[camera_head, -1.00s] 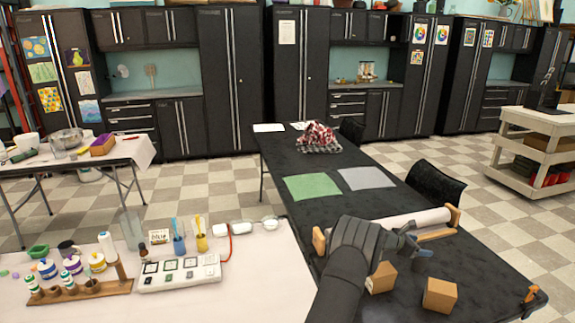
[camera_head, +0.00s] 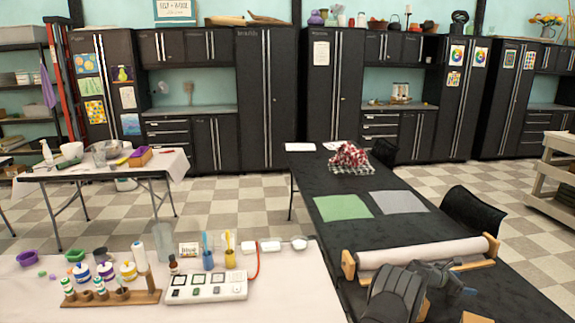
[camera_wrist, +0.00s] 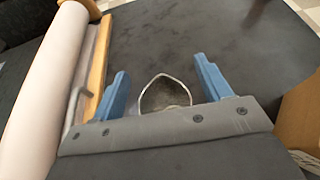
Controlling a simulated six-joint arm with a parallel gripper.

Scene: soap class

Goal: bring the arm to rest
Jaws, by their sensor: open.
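My gripper (camera_head: 458,283) is low over the black table (camera_head: 410,228), just in front of the paper roll, in the head view. My dark forearm and wrist fill the lower right there. In the wrist view, the two blue fingers (camera_wrist: 163,78) stand wide apart. A dark rounded shape with a pale rim (camera_wrist: 165,94) shows between their bases; I cannot tell what it is. No object is clearly held.
The paper roll (camera_head: 425,252) in its wooden holder lies close by, at left in the wrist view (camera_wrist: 45,85). A cardboard box (camera_wrist: 302,115) stands at right there. Green (camera_head: 342,207) and grey (camera_head: 398,202) sheets lie behind. The pale table (camera_head: 290,295) with paints is at left.

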